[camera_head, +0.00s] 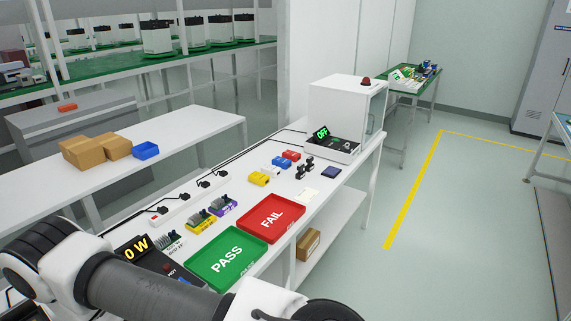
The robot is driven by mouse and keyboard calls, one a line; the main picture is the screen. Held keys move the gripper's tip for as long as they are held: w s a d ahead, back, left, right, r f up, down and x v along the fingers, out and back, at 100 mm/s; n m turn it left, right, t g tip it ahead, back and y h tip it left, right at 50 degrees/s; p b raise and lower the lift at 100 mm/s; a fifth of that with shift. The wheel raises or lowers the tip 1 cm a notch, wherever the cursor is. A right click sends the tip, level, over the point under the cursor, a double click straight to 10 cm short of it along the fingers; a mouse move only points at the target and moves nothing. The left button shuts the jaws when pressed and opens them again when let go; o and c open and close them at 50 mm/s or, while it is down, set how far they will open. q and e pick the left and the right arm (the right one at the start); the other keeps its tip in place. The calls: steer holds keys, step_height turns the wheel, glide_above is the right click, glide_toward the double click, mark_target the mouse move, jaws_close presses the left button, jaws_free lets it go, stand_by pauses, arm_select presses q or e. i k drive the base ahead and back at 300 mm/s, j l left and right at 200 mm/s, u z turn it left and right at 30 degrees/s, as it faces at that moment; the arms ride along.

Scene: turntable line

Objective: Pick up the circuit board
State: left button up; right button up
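A small dark blue flat square (331,171), which looks like the circuit board, lies on the white worktable near its right edge, in front of the white machine. It is too small to make out parts on it. One of my arms crosses the bottom left of the head view, well short of the square. Neither gripper shows.
The green PASS tray (226,259) and red FAIL tray (271,218) lie nearer. A pale card (308,197), black stands (305,166) and several coloured blocks surround the square. The white machine (346,110) reads OFF. Open floor lies right.

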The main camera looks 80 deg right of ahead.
mark_target(197, 223)
steer(key=i+z, duration=0.15)
steer(key=z, duration=1.8)
steer(key=l+u, duration=0.15)
steer(key=u, duration=0.3)
steer(key=l+u, duration=0.1)
steer(key=u, duration=0.35)
steer(key=k+l+u, duration=0.1)
steer(key=u, duration=0.3)
steer(key=l+u, duration=0.1)
steer(key=u, duration=0.35)
steer(key=k+z, duration=0.1)
steer(key=z, duration=1.4)
steer(key=i+l, duration=0.25)
steer(key=l, duration=0.15)
steer(key=k+z, duration=0.05)
